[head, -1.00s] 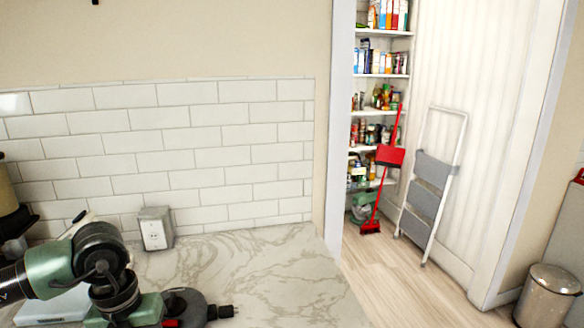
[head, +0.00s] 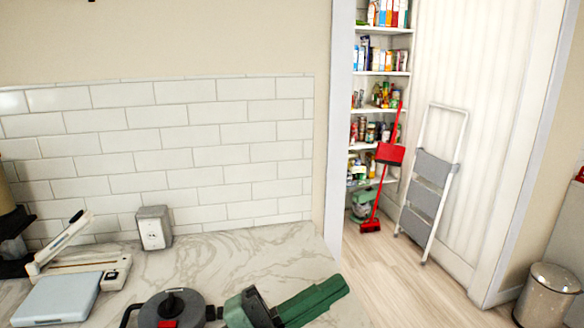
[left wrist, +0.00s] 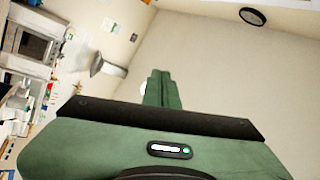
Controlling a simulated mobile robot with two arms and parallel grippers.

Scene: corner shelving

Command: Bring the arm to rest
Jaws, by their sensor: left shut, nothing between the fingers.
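My left gripper (head: 318,300) is green and shows at the bottom centre of the head view, over the front of the marble counter (head: 240,255). Its fingers are shut together, point to the right and hold nothing. In the left wrist view the shut green fingers (left wrist: 158,86) stand up from the dark palm edge, with a bare wall behind them. The rest of the left arm is out of the head view. My right gripper is not in view.
A dark lidded pot (head: 188,306) stands on the counter left of the gripper. A step ladder (head: 430,185) and red broom (head: 390,155) stand by the pantry shelves.

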